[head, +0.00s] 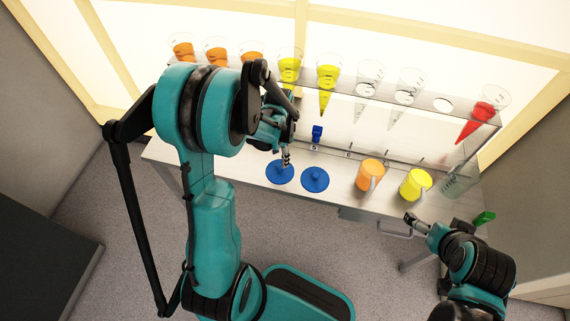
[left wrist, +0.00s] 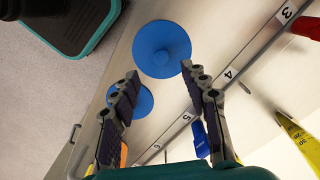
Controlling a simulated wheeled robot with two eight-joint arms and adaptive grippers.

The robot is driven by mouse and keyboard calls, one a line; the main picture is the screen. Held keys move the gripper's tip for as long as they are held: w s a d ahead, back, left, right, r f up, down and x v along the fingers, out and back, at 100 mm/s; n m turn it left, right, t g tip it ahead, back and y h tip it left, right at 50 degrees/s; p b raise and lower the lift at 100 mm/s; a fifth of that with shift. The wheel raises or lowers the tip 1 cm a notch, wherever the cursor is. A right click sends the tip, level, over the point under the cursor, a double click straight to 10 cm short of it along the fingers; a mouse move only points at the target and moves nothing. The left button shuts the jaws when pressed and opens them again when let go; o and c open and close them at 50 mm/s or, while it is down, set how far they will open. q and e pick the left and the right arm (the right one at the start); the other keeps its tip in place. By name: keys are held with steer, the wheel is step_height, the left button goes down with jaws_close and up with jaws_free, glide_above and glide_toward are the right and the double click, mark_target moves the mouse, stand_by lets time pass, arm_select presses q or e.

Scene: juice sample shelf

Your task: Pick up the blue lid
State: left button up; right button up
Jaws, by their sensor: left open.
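Two flat round blue lids with central knobs lie on the counter, the left lid (head: 280,172) and the right lid (head: 315,180). The left wrist view shows the left lid (left wrist: 161,48) near the top centre and the right lid (left wrist: 135,100) below it, partly behind a finger. My left gripper (head: 286,160) is above the left lid, covering part of it in the head view. Its fingers (left wrist: 160,80) are spread apart with nothing between the tips. My right gripper (head: 416,222) is at the counter's front edge, right of the lids; its jaw opening is unclear.
An orange mug (head: 369,174) and a yellow mug (head: 414,185) stand right of the lids. A shelf (head: 345,92) behind holds several cones, some with orange, yellow or red juice. A small blue item (head: 317,132) stands below it. A clear container (head: 455,185) is at the right end.

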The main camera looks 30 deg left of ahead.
mark_target(280, 166)
arm_select(q)
step_height(280, 166, down, 2)
steer(key=shift+f+b, duration=0.1)
steer(key=shift+b, duration=0.3)
step_height(280, 166, down, 5)
steer(key=b, duration=0.2)
steer(key=shift+w+a+b, duration=0.1)
steer(key=shift+a+b, duration=0.05)
steer(key=shift+b, duration=0.15)
steer(key=shift+r, duration=0.2)
jaws_close()
